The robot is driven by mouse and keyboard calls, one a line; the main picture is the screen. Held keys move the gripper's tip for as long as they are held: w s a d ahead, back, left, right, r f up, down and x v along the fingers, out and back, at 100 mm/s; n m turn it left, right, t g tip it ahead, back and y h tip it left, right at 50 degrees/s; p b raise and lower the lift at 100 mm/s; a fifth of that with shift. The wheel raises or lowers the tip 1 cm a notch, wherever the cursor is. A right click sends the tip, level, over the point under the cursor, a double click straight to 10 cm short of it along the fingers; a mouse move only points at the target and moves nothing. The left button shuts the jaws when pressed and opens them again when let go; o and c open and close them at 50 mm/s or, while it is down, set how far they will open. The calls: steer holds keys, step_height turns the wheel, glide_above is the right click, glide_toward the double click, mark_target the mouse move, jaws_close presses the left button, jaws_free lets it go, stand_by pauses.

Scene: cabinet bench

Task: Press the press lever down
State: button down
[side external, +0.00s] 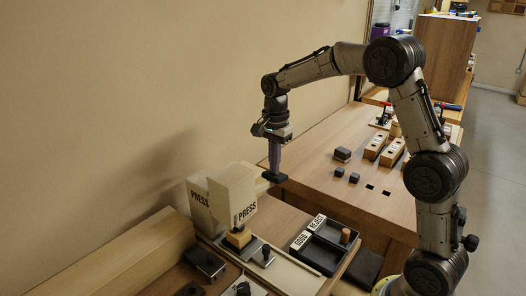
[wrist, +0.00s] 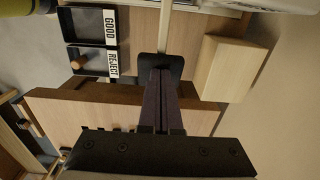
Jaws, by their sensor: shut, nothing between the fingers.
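The press (side external: 232,190) is a pale block labelled PRESS, standing at the bench's left side in the side external view. Its lever is a pale bar ending in a dark flat pad (side external: 273,178). In the wrist view the lever bar (wrist: 165,25) runs up from the dark pad (wrist: 175,64). My gripper (side external: 274,172) points down at the pad, with its fingers shut and empty. In the wrist view my fingertips (wrist: 160,73) overlap the pad. I cannot tell whether they touch it or hover just above. The lever looks raised, near the press head's height.
A wooden piece (side external: 238,237) sits under the press head. The dark GOOD and REJECT trays (side external: 322,258) are in front, with a round wooden piece (side external: 345,236) in one. Dark blocks (side external: 342,154) and slotted wooden blocks (side external: 391,153) lie on the table behind.

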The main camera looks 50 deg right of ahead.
mark_target(273, 177)
steer(key=shift+a+f, duration=0.15)
steer(key=shift+f, duration=1.1)
steer(key=shift+a+f, duration=0.1)
steer(key=shift+f, duration=0.65)
step_height(273, 177, up, 18)
steer(key=a, duration=0.2)
steer(key=shift+r, duration=0.2)
stand_by(0.4)
